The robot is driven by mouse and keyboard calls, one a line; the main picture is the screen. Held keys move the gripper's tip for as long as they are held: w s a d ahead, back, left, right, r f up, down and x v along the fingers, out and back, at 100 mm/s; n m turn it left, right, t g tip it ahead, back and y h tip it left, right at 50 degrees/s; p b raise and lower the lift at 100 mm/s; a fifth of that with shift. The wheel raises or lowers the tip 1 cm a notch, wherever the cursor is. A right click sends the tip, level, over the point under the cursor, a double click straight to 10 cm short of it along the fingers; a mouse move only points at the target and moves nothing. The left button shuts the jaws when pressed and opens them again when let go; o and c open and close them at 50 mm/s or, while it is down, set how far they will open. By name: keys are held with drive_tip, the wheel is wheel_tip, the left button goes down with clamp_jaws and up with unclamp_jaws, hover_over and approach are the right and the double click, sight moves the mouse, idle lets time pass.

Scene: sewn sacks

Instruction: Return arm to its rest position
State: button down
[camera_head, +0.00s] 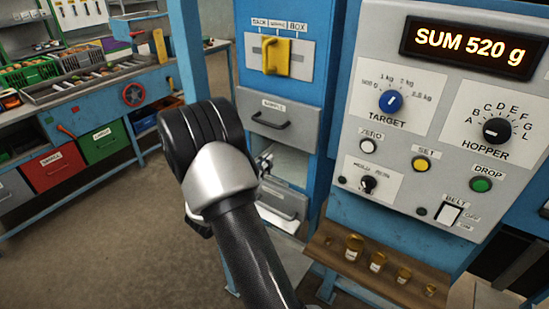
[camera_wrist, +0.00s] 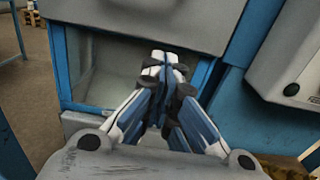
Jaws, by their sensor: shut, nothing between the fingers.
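My gripper (camera_wrist: 165,62) shows in the wrist view with its fingertips together and nothing between them. It points at the open bay (camera_wrist: 110,65) of the blue cabinet, in front of a grey panel above. In the head view my arm reaches up from the bottom middle and bends at a black joint; it hides most of the gripper. A small part of the gripper (camera_head: 265,162) shows at the bay opening (camera_head: 288,165) below the sample drawer (camera_head: 280,118). Whether the fingers touch the bay cannot be told.
A control panel (camera_head: 432,150) at the right reads SUM 520 g. Below it, a wooden shelf (camera_head: 340,262) holds several brass weights (camera_head: 378,260). A workbench (camera_head: 110,100) with red and green bins stands at the left. The floor (camera_head: 110,240) at the lower left is clear.

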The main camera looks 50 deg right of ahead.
drive_tip(key=a, duration=0.5)
drive_tip(key=shift+a+f, duration=0.1)
drive_tip(key=s+a+r+m+g+y, duration=0.25)
drive_tip(key=s+a+r+m, duration=0.2)
drive_tip(key=s, duration=0.25)
drive_tip(key=s+a+r+m+g+y, duration=0.2)
drive_tip(key=s+a+r+m+y, duration=0.15)
drive_tip(key=s+m, duration=0.25)
drive_tip(key=s+a+m+t+y, duration=0.2)
drive_tip(key=a+y, duration=0.2)
drive_tip(key=a, duration=0.4)
drive_tip(key=s+a+r+m+t+y, duration=0.1)
drive_tip(key=s+a+m+t+y, duration=0.1)
drive_tip(key=a, duration=0.6)
drive_tip(key=s+a+m+t+y, duration=0.1)
drive_tip(key=a+m+t+y, duration=0.3)
drive_tip(key=a, duration=0.5)
drive_tip(key=shift+s+r+y, duration=0.15)
drive_tip(key=shift+s+y, duration=0.25)
drive_tip(key=shift+y, duration=0.6)
